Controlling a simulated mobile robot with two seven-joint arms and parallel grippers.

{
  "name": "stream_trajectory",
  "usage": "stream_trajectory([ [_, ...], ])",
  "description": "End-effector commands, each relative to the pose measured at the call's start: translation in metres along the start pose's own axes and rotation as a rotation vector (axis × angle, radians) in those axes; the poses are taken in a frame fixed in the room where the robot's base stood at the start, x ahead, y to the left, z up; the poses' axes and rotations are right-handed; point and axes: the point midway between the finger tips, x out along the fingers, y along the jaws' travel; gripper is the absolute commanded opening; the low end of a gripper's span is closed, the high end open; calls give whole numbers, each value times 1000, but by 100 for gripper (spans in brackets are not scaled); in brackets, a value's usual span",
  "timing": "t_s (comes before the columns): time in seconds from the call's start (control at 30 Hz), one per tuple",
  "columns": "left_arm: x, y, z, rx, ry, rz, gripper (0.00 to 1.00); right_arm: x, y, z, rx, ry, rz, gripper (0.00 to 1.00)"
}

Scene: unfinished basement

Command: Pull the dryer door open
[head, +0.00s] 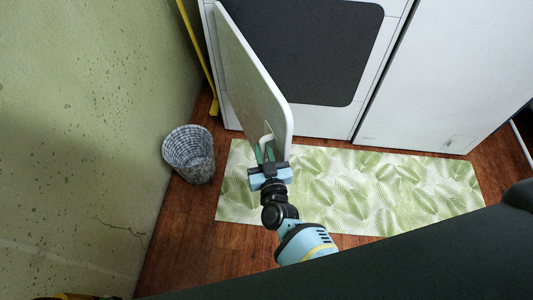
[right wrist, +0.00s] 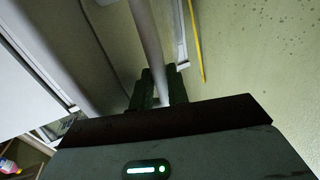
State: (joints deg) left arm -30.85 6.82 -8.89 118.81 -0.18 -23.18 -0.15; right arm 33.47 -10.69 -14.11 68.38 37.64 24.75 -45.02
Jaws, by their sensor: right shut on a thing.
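The dryer (head: 395,30) is a white machine at the top of the head view, with a dark opening panel (head: 320,50). Its white door (head: 254,75) stands swung open on the left side, well away from the dryer front. My right gripper (head: 266,156) is shut on the door's pale handle (head: 266,140) near the door's lower free edge. In the right wrist view the dark fingers (right wrist: 155,88) close around the handle bar (right wrist: 148,40). My left gripper does not show in the head view.
A grey wicker basket (head: 189,153) stands on the wood floor left of the door, beside the green wall (head: 80,120). A yellow pole (head: 198,60) leans by the wall. A leaf-patterned mat (head: 390,190) lies before the machines. A second white machine (head: 460,70) stands right.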

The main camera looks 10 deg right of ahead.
Motion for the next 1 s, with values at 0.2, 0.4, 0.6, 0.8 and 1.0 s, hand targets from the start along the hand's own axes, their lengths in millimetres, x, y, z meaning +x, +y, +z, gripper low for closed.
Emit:
stream_trajectory([
  [0.2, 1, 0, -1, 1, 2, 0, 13, 6, -2, -4, 0, 10, -2, 0],
  [0.4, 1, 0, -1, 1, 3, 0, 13, 6, -3, -5, 1, 10, -3, 0],
  [0.6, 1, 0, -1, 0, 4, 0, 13, 6, -3, -5, 1, 10, -2, 0],
  [0.8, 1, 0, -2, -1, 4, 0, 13, 6, -3, -3, 1, 7, -2, 37],
  [1.0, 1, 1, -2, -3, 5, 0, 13, 5, -2, -2, 1, 4, -2, 38],
])
